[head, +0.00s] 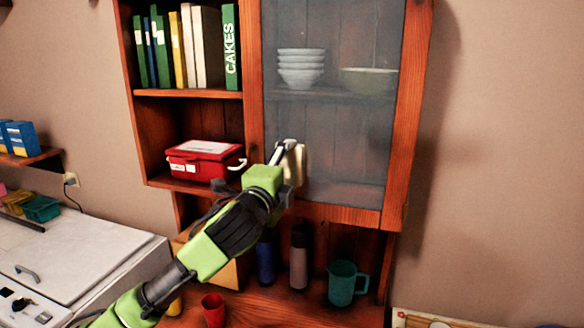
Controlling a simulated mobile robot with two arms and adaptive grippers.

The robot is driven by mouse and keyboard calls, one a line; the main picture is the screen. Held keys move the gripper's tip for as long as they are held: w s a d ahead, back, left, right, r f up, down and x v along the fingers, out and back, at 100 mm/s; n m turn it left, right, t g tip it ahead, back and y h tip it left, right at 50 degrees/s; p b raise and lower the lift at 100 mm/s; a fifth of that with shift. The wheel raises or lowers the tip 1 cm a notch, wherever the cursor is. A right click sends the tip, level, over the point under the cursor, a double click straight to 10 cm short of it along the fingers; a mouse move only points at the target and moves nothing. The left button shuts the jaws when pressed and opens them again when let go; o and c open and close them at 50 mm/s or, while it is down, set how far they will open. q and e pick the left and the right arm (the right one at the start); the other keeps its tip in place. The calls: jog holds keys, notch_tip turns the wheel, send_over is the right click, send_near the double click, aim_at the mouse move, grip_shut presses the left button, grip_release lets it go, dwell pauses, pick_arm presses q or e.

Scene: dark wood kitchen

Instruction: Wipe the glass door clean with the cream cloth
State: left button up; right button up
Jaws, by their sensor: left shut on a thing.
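The glass door (345,130) is the right front of the wooden wall cabinet, and it looks hazy grey over most of its surface. My left gripper (290,158) is at the lower left part of the door, near its left frame. It is shut on the cream cloth (296,165), of which only a small part shows beside the fingers. The cloth appears at or very close to the glass; I cannot tell if it touches. My right gripper is not in view.
Behind the glass are stacked bowls (301,68) and a wide bowl (368,82). Left of the door are books (190,45) and a red box (204,160). Below stand a teal jug (345,284), bottles (299,258) and a red cup (213,310).

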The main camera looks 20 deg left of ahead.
aim_at(299, 157)
pick_arm(q)
jog(key=shift+d+r+p, duration=0.1)
jog(key=shift+r+p, duration=0.95)
jog(key=shift+r, duration=0.4)
jog(key=shift+s+d+f+p, duration=0.15)
jog(key=shift+d+p, duration=0.3)
jog(key=shift+d, duration=1.55)
jog(key=shift+d+p, duration=0.3)
jog(key=shift+d, duration=0.5)
jog(key=shift+d+p, duration=0.5)
jog(key=shift+d, duration=2.05)
jog(key=shift+a+p, duration=1.4)
jog(key=shift+a, duration=4.05)
